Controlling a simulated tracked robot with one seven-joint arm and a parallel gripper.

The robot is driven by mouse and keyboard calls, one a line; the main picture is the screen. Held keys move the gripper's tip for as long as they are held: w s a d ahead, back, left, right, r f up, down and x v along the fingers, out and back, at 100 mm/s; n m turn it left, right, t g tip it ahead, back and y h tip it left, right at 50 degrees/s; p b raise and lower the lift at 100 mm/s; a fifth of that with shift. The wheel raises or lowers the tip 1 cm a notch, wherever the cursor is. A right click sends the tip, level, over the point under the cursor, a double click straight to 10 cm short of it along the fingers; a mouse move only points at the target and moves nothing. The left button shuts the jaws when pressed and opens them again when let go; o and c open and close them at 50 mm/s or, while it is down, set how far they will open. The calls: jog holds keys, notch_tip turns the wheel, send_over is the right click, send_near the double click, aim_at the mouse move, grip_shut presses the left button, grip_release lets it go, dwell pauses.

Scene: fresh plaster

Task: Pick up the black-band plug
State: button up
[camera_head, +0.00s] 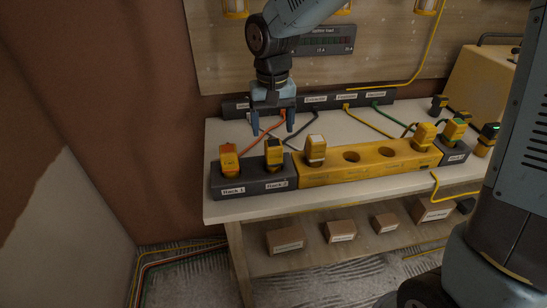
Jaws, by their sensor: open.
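The plug that looks black-banded (273,152) is yellow with a dark top and stands upright in the dark Rack 2 holder (277,184) at the front left of the bench. My gripper (272,126) hangs above and behind it, pointing down. Its two fingers are apart with nothing between them, and it does not touch the plug. A plug with an orange top (229,161) stands to the left in Rack 1 (232,190).
A white-topped plug (315,150) stands close right in the yellow socket block (380,165), which has empty round holes. More plugs (424,135) stand further right. Cables (265,130) run from the dark strip (400,98) behind my gripper. Boxes (285,241) sit on the lower shelf.

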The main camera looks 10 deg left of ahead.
aim_at(273, 153)
jog(key=shift+d+f, duration=0.1)
jog(key=shift+f, duration=4.65)
jog(key=shift+c, duration=0.3)
jog(key=c, duration=1.1)
